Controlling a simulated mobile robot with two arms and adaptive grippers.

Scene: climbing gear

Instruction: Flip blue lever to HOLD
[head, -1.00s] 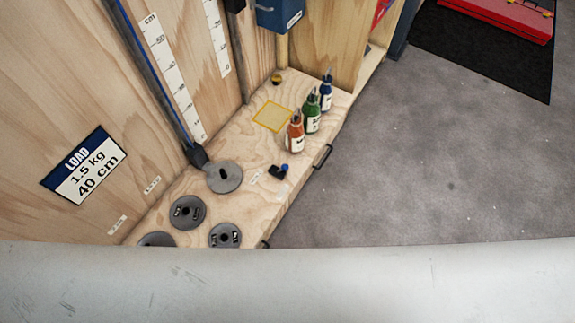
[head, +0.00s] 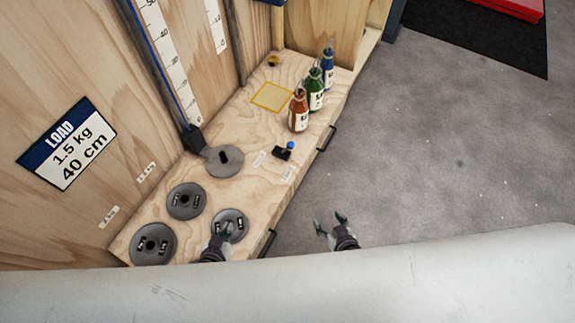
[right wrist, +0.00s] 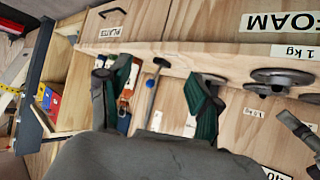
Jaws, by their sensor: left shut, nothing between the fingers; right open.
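The blue lever (head: 290,145) shows in the head view as a small black base with a blue knob, on the bench near its front edge. A pale label lies on each side of it. My left gripper (head: 226,229) is shut and empty, over the front weight plate and short of the lever. My right gripper (head: 331,223) is open and empty over the floor, off the bench's front edge and below the lever in the picture. Its spread fingers also show in the right wrist view (right wrist: 160,98). The writing by the lever is too small to read.
Several grey weight plates (head: 185,201) lie on the bench (head: 215,188). Orange (head: 299,112), green (head: 315,92) and blue (head: 328,68) bottles stand beyond the lever. A yellow-outlined square (head: 272,97) is beside them. Black handles (head: 326,138) stick out from the front.

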